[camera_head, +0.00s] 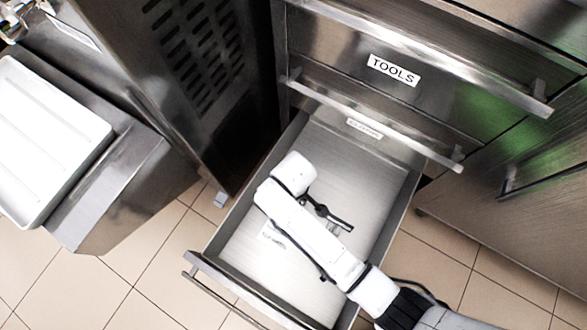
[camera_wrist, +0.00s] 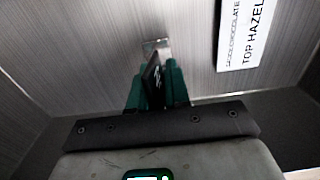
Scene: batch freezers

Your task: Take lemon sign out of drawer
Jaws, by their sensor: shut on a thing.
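The drawer (camera_head: 377,237) is pulled open, and my gripper (camera_head: 333,230) is down inside it in the head view. In the wrist view, the green fingers of my gripper (camera_wrist: 155,85) are shut on a thin dark piece (camera_wrist: 152,78), seen nearly edge-on. A small shiny plate (camera_wrist: 156,47) shows just beyond the fingertips. I see no lettering on the held piece, so I cannot tell whether it is the lemon sign. A white sign (camera_wrist: 243,32) reading "TOP HAZEL..." lies on the drawer floor to the right. My arm hides part of the drawer in the head view.
A white sign (camera_head: 272,235) lies on the drawer floor left of my arm. A white tray (camera_head: 45,135) stands on a counter at the left. Tiled floor surrounds the open drawer.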

